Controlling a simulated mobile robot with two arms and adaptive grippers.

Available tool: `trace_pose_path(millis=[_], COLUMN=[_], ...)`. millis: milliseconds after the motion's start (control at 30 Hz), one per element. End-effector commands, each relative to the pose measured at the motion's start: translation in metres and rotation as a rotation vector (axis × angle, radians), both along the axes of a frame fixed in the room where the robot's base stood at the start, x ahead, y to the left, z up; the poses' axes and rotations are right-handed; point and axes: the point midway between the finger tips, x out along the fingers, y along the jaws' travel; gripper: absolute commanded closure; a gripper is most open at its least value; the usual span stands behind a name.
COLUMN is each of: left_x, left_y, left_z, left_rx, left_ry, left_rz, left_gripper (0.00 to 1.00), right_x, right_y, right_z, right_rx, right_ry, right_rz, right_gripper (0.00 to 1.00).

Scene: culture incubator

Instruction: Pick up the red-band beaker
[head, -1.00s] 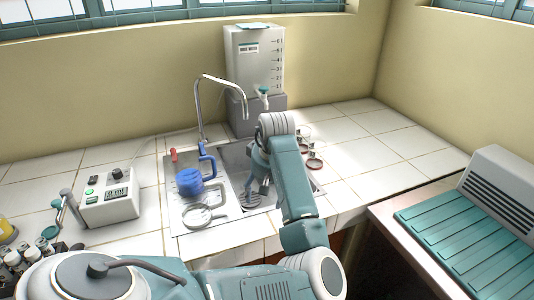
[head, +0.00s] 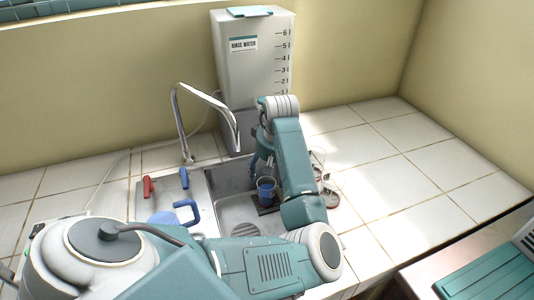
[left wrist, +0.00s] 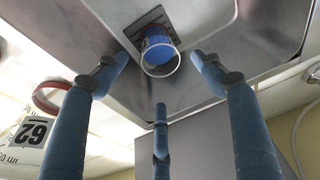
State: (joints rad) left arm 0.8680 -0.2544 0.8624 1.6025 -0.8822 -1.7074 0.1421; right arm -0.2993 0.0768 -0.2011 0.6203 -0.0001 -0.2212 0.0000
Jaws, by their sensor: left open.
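Clear glassware with reddish bands (head: 329,197) stands on the counter at the sink's right edge, partly hidden by my arm. A red ring (left wrist: 46,98) beside a "62" label shows at the left of the left wrist view, outside my fingers; I cannot tell whether it belongs to that glassware. My left gripper (head: 262,168) is over the sink with its three blue fingers (left wrist: 160,74) spread and empty. A clear beaker with blue in it (head: 266,190) sits in the sink; in the left wrist view this beaker (left wrist: 160,52) appears beyond the fingertips, apart from them. No red band shows on it.
The metal sink (head: 228,207) has a tall bent faucet (head: 180,125) at its left. A rinse water tank (head: 252,60) stands behind. A blue-handled item (head: 187,214) and a red handle (head: 149,187) lie left of the basin. The counter to the right (head: 400,165) is clear.

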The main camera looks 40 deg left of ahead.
Motion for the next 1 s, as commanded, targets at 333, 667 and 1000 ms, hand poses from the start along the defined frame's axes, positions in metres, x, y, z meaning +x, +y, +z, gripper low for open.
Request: trace_pose_path(millis=[333,667,1000], left_x=[0.004,0.01,0.011], left_y=[0.009,0.02,0.021], left_z=[-0.035,-0.081,-0.086], left_rx=[0.0,0.0,0.0], left_ry=[0.001,0.002,-0.002], left_rz=[0.0,-0.001,0.001], left_gripper=[0.32,0.32,0.4], right_x=[-0.01,0.002,0.001], right_y=[-0.01,-0.006,0.005], right_z=[0.0,0.001,0.001], right_rx=[-0.012,-0.006,0.006], right_ry=[0.014,-0.003,-0.003], right_rz=[0.001,-0.001,-0.002], right_gripper=[0.62,0.62,0.62])
